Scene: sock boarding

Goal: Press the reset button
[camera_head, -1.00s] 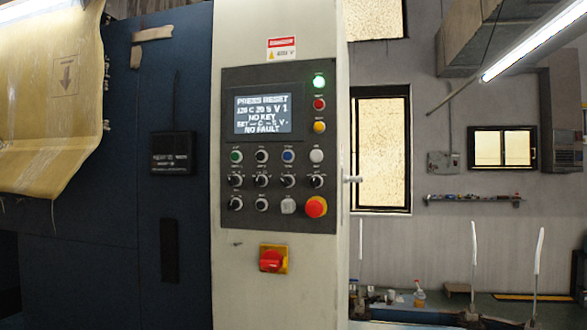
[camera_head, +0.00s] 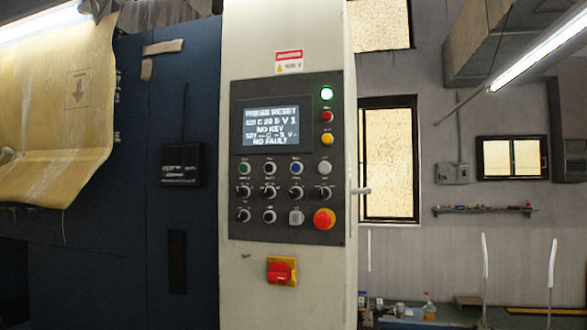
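A dark control panel (camera_head: 286,222) is set in a pale upright cabinet (camera_head: 240,290). Its screen (camera_head: 271,124) reads "PRESS RESET", "NO KEY" and "NO FAULT", with other lines less clear. A green lamp (camera_head: 326,93) glows at the upper right, above a red button or lamp (camera_head: 327,116) and a yellow one (camera_head: 327,139). Below the screen are a green button (camera_head: 244,167), a black one (camera_head: 270,166), a blue one (camera_head: 296,167) and a white one (camera_head: 324,167). Their labels are too small to read, so I cannot tell which is reset. Neither gripper is in view.
Black knobs (camera_head: 270,191) fill the lower panel rows, beside a red emergency stop (camera_head: 324,218). A red switch on a yellow plate (camera_head: 281,271) sits below. A short pale handle (camera_head: 361,191) sticks out at the cabinet's right edge. Yellowish sheeting (camera_head: 60,110) hangs at the left.

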